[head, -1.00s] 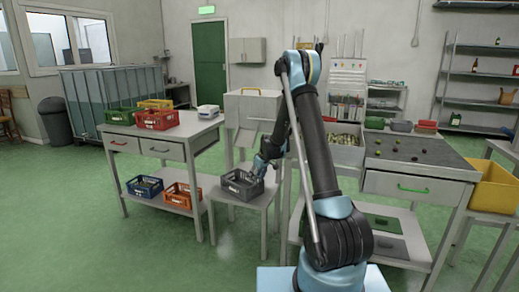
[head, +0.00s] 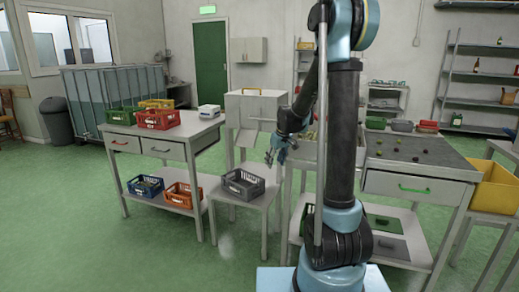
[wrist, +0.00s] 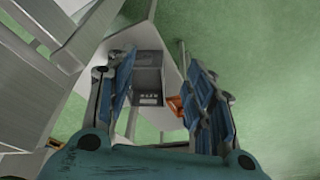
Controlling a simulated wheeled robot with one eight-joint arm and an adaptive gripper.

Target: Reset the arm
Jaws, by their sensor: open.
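My gripper (head: 275,156) is open and empty in the head view. It hangs above and to the right of the dark grey crate (head: 243,184), clear of it. In the wrist view my gripper (wrist: 165,98) shows its two blue-padded fingers spread apart. The grey crate (wrist: 148,78) is seen between them, farther off, on its small table. My arm stands upright, with its forearm folded down behind the upper link.
The low table (head: 262,202) under the crate stands between the left drawer table (head: 160,130) and the sorting table (head: 425,160). A hopper box (head: 250,108) stands behind it. Red (head: 158,122) and green (head: 120,118) crates sit on the left table. Green floor at front left is free.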

